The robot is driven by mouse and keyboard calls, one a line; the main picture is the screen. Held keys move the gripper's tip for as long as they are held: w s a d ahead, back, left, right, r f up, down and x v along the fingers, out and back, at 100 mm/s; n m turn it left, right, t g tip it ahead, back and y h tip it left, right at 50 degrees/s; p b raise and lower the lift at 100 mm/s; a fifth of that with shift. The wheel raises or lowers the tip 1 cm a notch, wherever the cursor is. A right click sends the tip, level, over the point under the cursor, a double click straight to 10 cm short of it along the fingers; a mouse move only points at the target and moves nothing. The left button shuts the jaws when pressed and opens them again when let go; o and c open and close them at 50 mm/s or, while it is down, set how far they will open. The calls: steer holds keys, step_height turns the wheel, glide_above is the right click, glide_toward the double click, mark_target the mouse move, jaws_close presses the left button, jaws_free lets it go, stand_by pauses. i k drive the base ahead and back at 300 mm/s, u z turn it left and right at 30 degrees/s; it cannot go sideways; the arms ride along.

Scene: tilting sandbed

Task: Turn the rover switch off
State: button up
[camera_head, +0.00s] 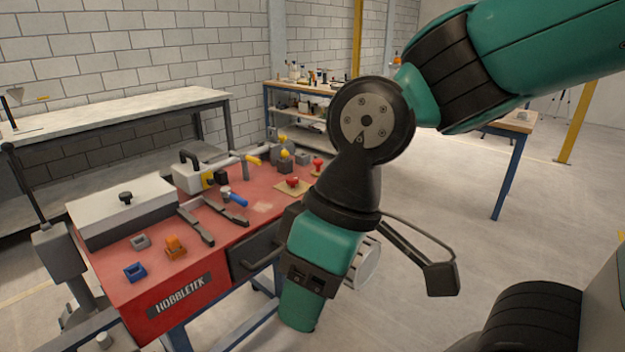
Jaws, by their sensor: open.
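No part is marked as the rover switch, and I cannot tell which one it is. A red bench unit (215,235) with lettering on its front stands at the left. On its top are a blue block (135,271), an orange block (175,247) and a small grey block (140,241). A red knob (292,182) sits on a tan plate near its right end, with another red knob (318,164) behind. My arm hangs in front of the unit's right side, its wrist pointing down. My gripper's fingers do not show.
A grey lidded box (122,210) and two dark bars lie on the red top. A drawer handle (262,258) sticks out in front. A long workbench (110,115) stands against the wall and shelves (310,110) behind.

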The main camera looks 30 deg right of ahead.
mark_target(292, 181)
steer(key=u, duration=0.1)
steer(key=k, duration=0.3)
steer(key=z, duration=0.2)
steer(key=i, duration=1.4)
